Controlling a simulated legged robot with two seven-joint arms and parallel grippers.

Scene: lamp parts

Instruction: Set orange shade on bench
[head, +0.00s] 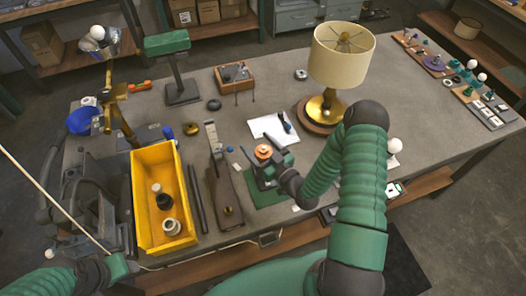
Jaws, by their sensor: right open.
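A small round orange piece (263,151), which looks like the orange shade, sits near the middle of the bench (240,118). My right gripper (265,164) is right beside its near side. The gripper is open, and its dark body hides the lower part of the orange piece. I cannot tell whether the fingers touch it. A green mat (268,194) lies under the gripper. My left arm shows only at the bottom left, and its gripper is not visible.
A brass lamp with a cream shade (341,62) stands behind and right of my right gripper. A yellow bin (163,168) holding small parts stands at left. White paper (270,128) lies behind the orange piece. The right middle of the bench is fairly clear.

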